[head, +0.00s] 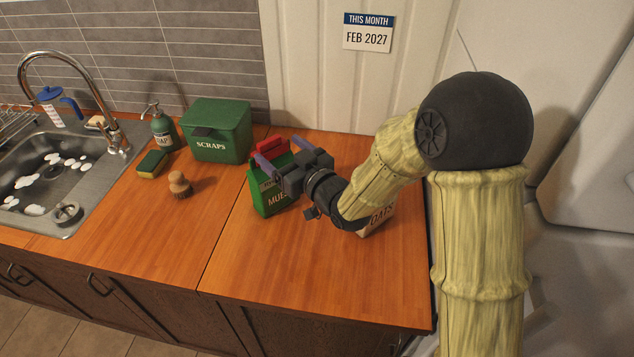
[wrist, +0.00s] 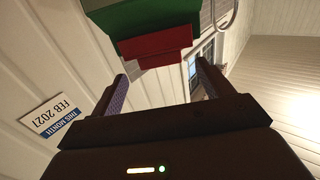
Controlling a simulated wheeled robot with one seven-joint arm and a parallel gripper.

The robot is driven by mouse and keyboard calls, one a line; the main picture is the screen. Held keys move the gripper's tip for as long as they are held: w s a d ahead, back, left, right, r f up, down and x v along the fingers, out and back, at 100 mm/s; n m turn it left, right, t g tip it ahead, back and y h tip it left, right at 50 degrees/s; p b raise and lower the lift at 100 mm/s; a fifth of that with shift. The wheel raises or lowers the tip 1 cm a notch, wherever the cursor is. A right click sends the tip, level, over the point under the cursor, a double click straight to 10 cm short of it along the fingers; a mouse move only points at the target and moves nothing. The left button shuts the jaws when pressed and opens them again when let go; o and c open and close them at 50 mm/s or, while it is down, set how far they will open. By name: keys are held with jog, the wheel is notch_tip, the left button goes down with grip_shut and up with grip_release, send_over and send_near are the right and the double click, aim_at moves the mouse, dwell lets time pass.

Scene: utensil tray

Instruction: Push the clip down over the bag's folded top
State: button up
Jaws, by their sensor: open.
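The green bag (head: 268,197), its label partly hidden, stands upright on the counter; it also shows at the top of the wrist view (wrist: 155,14). The red clip (head: 268,146) is at the bag's top and shows in the wrist view (wrist: 157,45) against the bag's green edge. How far it sits over the fold I cannot tell. My gripper (head: 281,155) is open, its two purple fingers apart near the clip. In the wrist view the fingertips (wrist: 160,72) lie on either side of the clip's line, with nothing seen gripped. My gripper and wrist hide part of the bag.
An oats package (head: 377,219) stands partly behind my arm. A green scraps bin (head: 218,132), soap bottle (head: 163,130), sponge (head: 152,164) and brush (head: 180,184) are to the left, beside the sink (head: 97,190). The front counter is clear. A wall with a calendar (head: 368,32) is behind.

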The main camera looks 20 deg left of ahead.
jog(key=b+v, duration=0.5)
jog(key=v, duration=0.7)
jog(key=shift+d, duration=0.15)
jog(key=shift+s, duration=0.15)
jog(key=shift+f, duration=0.1)
dwell(0.3)
